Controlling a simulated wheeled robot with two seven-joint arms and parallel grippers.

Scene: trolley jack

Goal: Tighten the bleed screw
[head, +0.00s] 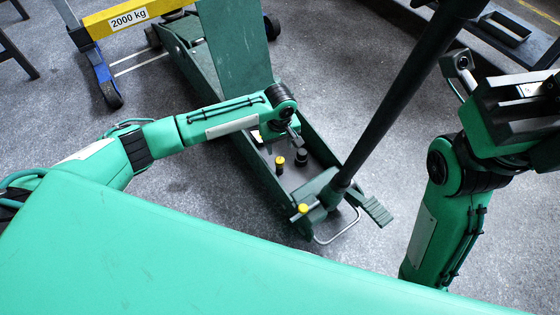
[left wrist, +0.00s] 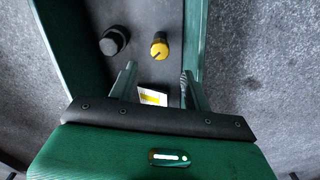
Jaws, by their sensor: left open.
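The green trolley jack (head: 245,150) stands on the floor. In its open channel stand a short yellow-topped screw (head: 280,164) and a black-capped knob (head: 301,157) side by side. No label shows which is the bleed screw. Both show in the left wrist view, the yellow top (left wrist: 159,47) with a dark mark and the black cap (left wrist: 114,41) to its left. My left gripper (head: 294,134) is over the channel, its open fingers (left wrist: 158,80) apart and empty, short of both. My right gripper (head: 462,75) is at the right, away from the jack; its jaws are unclear.
The dark jack handle (head: 400,105) rises steeply to the upper right. Its socket has another yellow piece (head: 303,208) and a ribbed pedal (head: 377,211). A yellow 2000 kg beam (head: 130,18) on a blue leg stands upper left. A yellow-white label (left wrist: 153,97) lies between my left fingers.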

